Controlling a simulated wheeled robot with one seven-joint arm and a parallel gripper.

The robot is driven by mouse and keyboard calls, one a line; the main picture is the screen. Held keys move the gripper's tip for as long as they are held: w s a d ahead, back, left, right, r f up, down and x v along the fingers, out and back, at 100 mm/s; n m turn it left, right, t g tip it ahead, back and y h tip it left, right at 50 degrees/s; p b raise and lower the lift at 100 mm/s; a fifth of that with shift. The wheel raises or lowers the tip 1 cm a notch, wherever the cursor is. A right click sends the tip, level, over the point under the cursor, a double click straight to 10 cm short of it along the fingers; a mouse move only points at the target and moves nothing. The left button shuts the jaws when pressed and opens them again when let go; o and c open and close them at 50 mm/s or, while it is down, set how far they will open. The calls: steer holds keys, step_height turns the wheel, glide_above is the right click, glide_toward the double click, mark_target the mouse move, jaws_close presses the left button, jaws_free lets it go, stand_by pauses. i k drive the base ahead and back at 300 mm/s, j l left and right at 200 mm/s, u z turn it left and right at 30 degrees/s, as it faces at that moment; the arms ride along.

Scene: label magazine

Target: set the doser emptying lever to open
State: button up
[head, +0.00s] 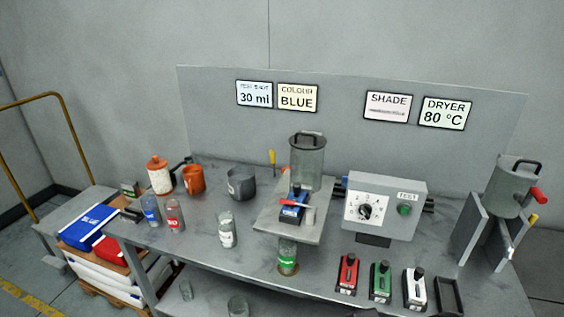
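Two clear vessels with dark handles stand on the grey bench, and I cannot tell for certain which is the doser. The middle vessel (307,165) stands upright on a grey plate, with a blue block (292,208) in front of it and a jar with a green band (288,262) below. A small reddish part shows beside the blue block. The right vessel (512,188) sits on grey upright panels, with a red-ended lever (538,195) sticking out to its right and a yellow-tipped handle (532,220) below. The lever's setting cannot be read. My gripper is not in view.
A grey control box (412,191) with a dial and green button stands between the vessels. Red (347,273), green (381,282) and white (415,288) blocks line the front edge. Jars and cups stand at left. Bare bench shows around the jar with a white label (227,232).

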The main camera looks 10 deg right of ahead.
mark_target(273, 153)
steer(key=i+j, duration=0.2)
steer(key=j, duration=0.15)
steer(key=i+j+z, duration=0.2)
steer(key=i+j, duration=0.2)
steer(key=j, duration=0.25)
steer(key=i+j, duration=0.2)
steer(key=j, duration=0.15)
steer(key=i+j+z, duration=0.1)
steer(key=j, duration=0.3)
steer(key=i+j, duration=0.25)
steer(key=i+j+z, duration=0.1)
steer(key=j, duration=0.35)
steer(key=i, duration=0.05)
